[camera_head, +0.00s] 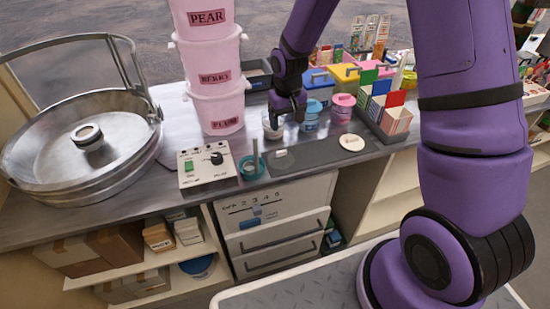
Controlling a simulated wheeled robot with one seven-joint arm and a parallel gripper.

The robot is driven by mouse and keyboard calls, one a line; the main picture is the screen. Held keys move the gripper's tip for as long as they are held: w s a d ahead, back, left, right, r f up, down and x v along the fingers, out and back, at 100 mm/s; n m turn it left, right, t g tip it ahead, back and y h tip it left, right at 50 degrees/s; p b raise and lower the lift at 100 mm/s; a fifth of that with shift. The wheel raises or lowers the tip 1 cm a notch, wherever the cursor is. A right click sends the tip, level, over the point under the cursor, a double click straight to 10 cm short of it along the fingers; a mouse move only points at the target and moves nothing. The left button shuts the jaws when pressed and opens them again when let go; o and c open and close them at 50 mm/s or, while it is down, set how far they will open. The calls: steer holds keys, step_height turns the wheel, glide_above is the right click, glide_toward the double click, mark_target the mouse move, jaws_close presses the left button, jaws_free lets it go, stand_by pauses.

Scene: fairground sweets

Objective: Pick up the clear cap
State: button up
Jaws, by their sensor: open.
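A small pale, see-through round thing that looks like the clear cap (272,131) is on the counter, just below and left of my gripper. My gripper (286,117) points down at the counter, its dark fingers open. One finger overlaps the upper part of the pale thing, so its top is partly hidden. I cannot tell whether the finger touches it. I see nothing held between the fingers.
A jar with a blue lid (312,108) and one with a pink lid (343,107) stand close right. Stacked pink tubs (215,106) stand behind left. A control box (206,170), teal ring (251,168) and cream disc (352,142) are nearer the front.

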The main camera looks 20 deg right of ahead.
step_height(320, 180, down, 2)
glide_above(281, 152)
steer(key=f, duration=0.5)
steer(key=shift+w+d+f, duration=0.25)
steer(key=shift+w+d, duration=0.05)
steer(key=shift+d, duration=0.1)
steer(key=shift+s+a+f, duration=0.1)
steer(key=shift+a+f, duration=0.05)
steer(key=shift+f, duration=1.15)
steer(key=shift+s+a+f, duration=0.1)
steer(key=shift+f, duration=1.2)
steer(key=c, duration=1)
steer(key=shift+c, duration=0.3)
